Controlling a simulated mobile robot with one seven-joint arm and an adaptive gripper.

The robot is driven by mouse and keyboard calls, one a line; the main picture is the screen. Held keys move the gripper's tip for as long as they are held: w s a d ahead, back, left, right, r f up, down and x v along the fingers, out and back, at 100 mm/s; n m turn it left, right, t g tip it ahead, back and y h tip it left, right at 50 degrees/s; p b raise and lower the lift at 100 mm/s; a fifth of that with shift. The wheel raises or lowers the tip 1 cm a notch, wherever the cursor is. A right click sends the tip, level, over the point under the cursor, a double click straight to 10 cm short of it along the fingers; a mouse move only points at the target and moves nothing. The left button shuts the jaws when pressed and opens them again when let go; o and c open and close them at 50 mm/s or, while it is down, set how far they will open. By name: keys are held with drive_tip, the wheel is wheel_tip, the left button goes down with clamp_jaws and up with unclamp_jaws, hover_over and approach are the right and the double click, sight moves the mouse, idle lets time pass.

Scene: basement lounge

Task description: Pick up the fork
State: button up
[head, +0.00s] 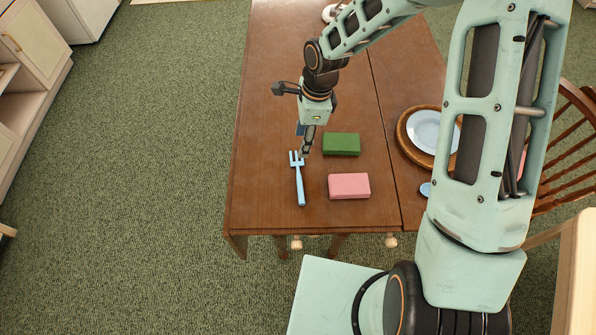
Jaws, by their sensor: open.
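A light-blue fork (299,184) lies on the brown wooden table (262,130), near its left front corner. Its tines point away from me and its handle points toward the table's front edge. My gripper (304,148) points down close to the tine end of the fork, slightly to its right in the picture. The gripper is open. I cannot tell whether it touches the fork or how high it is above the table.
A green block (341,144) and a pink block (349,186) lie right of the fork. A plate (431,131) on a round wooden board (404,139) stands farther right, partly behind my arm. A wooden chair (573,150) is at the right. The table left of the fork is bare.

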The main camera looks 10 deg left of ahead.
sight(299, 176)
drive_tip(key=shift+s+a+f+p, duration=0.1)
drive_tip(key=shift+a+f, duration=0.1)
drive_tip(key=shift+f, duration=0.95)
drive_tip(key=shift+w+a+f+p, duration=0.1)
drive_tip(key=shift+a+f, duration=0.15)
drive_tip(key=shift+f, duration=0.95)
drive_tip(key=shift+s+a+f+p, duration=0.1)
drive_tip(key=shift+a+f, duration=0.1)
drive_tip(key=shift+f, duration=0.95)
drive_tip(key=c, duration=0.6)
